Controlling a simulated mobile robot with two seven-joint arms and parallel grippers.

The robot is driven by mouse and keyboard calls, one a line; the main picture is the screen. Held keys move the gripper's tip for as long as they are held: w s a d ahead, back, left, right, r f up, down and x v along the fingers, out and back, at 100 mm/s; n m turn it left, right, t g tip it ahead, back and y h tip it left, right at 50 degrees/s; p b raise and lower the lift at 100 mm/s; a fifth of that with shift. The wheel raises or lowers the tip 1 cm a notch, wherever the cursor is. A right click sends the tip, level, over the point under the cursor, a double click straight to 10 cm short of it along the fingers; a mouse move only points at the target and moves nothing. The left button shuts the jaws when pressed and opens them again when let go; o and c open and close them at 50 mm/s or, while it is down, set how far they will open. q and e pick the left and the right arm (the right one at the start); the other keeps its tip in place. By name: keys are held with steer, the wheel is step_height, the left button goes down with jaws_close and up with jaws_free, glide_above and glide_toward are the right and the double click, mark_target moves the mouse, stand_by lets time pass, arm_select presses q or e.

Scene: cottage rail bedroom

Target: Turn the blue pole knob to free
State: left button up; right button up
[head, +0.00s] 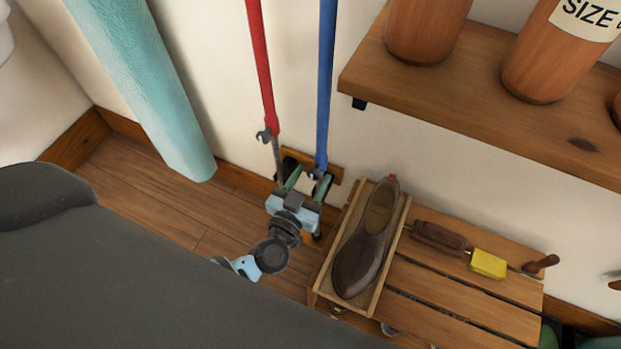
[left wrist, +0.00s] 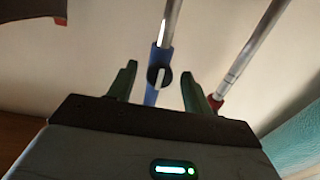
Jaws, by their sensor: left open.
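The blue pole (head: 325,80) stands near the wall, with its dark knob (head: 315,174) low down at the end of the blue tube. In the left wrist view the blue pole knob (left wrist: 159,76) is a dark round disc with a paler bar across it. My left gripper (head: 306,173) is open, reaching down at the foot of the poles. In the left wrist view its two green fingers (left wrist: 159,80) stand on either side of the knob, with a visible gap on both sides. Depth between fingertips and knob is hard to judge. My right gripper is not in view.
A red pole (head: 261,65) with its own knob (head: 264,135) stands just left. A teal padded roll (head: 145,80) leans further left. A slatted wooden bench (head: 470,318) with a brown shoe (head: 362,255) stands close right. A wooden shelf (head: 450,98) with jars juts out above.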

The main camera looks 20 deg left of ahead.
arm_select(q)
steer(key=c, duration=1)
